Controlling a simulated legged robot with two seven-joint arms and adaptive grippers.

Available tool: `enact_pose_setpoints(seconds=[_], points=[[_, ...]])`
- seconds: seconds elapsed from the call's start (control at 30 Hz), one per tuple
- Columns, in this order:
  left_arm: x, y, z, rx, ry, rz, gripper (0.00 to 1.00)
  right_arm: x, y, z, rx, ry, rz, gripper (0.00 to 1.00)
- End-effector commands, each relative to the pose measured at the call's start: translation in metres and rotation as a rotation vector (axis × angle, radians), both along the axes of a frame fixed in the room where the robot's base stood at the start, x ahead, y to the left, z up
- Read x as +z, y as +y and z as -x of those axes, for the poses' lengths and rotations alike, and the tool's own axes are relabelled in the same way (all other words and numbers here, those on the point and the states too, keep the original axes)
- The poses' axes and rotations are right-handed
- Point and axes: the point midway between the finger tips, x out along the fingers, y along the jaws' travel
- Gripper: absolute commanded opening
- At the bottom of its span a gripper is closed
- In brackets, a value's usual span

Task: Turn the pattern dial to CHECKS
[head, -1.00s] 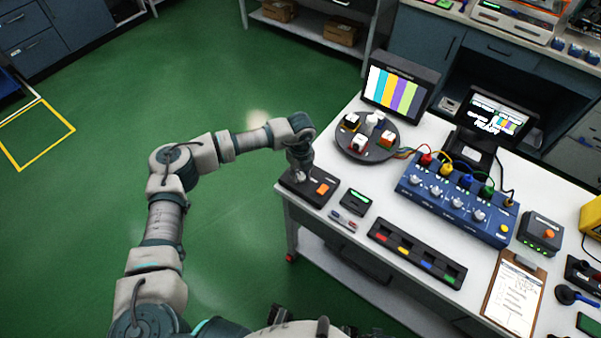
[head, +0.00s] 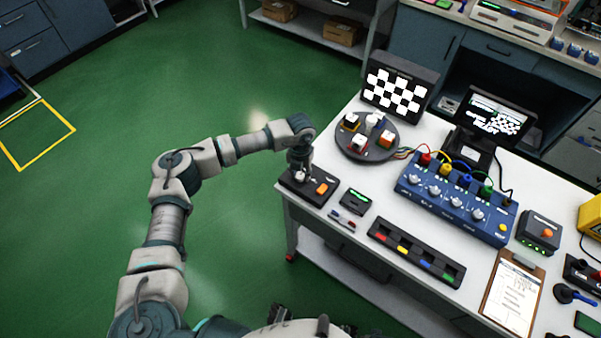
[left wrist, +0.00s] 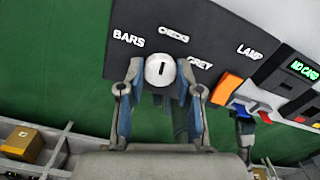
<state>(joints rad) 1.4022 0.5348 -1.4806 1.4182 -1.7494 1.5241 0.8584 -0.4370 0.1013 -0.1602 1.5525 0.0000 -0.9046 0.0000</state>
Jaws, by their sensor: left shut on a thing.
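The pattern dial (left wrist: 161,70) is a round pale knob with a dark pointer line on a black control box (head: 309,186). In the left wrist view the labels BARS, CHECKS and GREY surround it, and the pointer line aims up toward CHECKS (left wrist: 174,34). My left gripper (left wrist: 160,84) is shut on the dial, one finger on each side. In the head view my left gripper (head: 300,173) is over the box at the table's left corner. The back monitor (head: 396,94) shows a black-and-white checkerboard. My right gripper is not in view.
An orange button (head: 321,188) sits on the same box, near the LAMP label. A round dark tray (head: 350,152) with several small blocks stands behind. A small green-lit display (head: 356,201), a blue knob panel (head: 430,206) and a slotted black strip (head: 420,267) are to the right.

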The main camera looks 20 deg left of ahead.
Motion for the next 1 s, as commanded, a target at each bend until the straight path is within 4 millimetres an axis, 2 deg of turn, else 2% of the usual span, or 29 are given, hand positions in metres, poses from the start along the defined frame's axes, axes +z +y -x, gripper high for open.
enact_pose_setpoints(seconds=[0.4, 0.93, 0.97, 1.0], points=[[-0.0001, 0.0006, -0.0013, -0.175, -0.004, -0.001, 0.0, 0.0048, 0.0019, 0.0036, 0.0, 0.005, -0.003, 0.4], [0.0004, 0.0005, -0.0014, -0.196, -0.005, 0.0, 0.0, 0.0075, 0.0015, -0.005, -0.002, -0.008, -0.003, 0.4], [0.0004, 0.0005, -0.0014, -0.195, -0.005, 0.0, 0.39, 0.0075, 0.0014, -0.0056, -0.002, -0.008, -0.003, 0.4], [0.0004, 0.0006, -0.0013, -0.195, -0.004, 0.0, 0.49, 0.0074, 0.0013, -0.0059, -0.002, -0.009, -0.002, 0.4]])
